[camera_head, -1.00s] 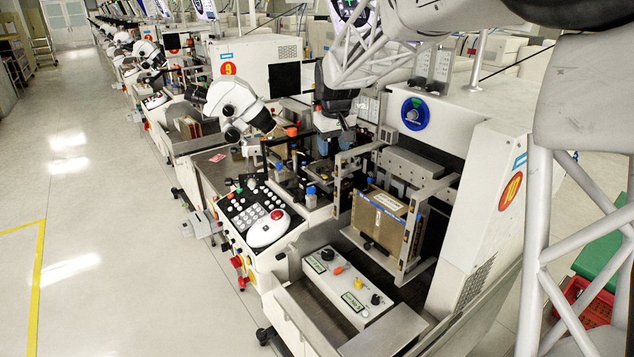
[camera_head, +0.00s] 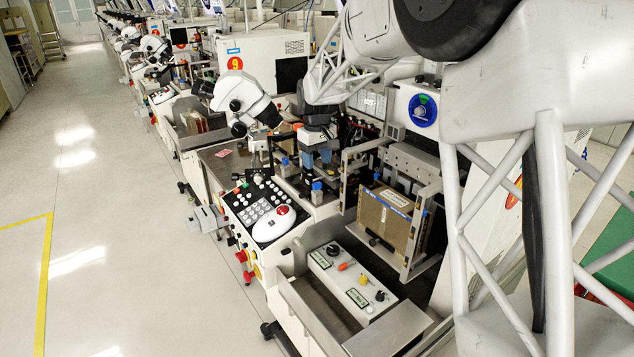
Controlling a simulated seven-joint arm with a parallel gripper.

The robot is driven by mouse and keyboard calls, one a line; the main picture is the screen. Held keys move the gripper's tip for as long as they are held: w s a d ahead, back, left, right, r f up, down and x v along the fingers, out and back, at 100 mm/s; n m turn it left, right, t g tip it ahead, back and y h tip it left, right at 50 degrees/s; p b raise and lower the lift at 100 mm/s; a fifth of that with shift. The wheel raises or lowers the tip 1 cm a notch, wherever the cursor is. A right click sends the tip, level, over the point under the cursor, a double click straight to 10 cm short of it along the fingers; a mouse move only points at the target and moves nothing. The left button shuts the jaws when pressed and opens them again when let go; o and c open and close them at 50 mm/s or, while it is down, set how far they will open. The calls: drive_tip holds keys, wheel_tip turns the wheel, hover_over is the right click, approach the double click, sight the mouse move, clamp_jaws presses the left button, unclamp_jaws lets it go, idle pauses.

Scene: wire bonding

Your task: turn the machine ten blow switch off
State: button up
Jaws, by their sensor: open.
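Machine ten is the near white machine. Its number sign is mostly hidden behind my arm. Two small green-edged labels sit on the box, too small to read. I cannot tell which control is the blow switch or how it is set. My gripper (camera_head: 317,157) is open, with two bluish fingers pointing down over the machine's work area, behind and above the control box, apart from it.
A keypad panel with a white and red trackball (camera_head: 273,223) lies left of the box. A brown magazine (camera_head: 384,220) stands in a metal frame behind it. A white microscope (camera_head: 240,100) is close to my gripper on the left. The aisle floor (camera_head: 110,220) is clear.

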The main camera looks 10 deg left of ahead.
sight(317, 183)
drive_tip(key=shift+f, duration=3.9)
drive_tip(key=shift+c, duration=0.4)
drive_tip(key=c, duration=0.8)
drive_tip(key=shift+c, duration=0.2)
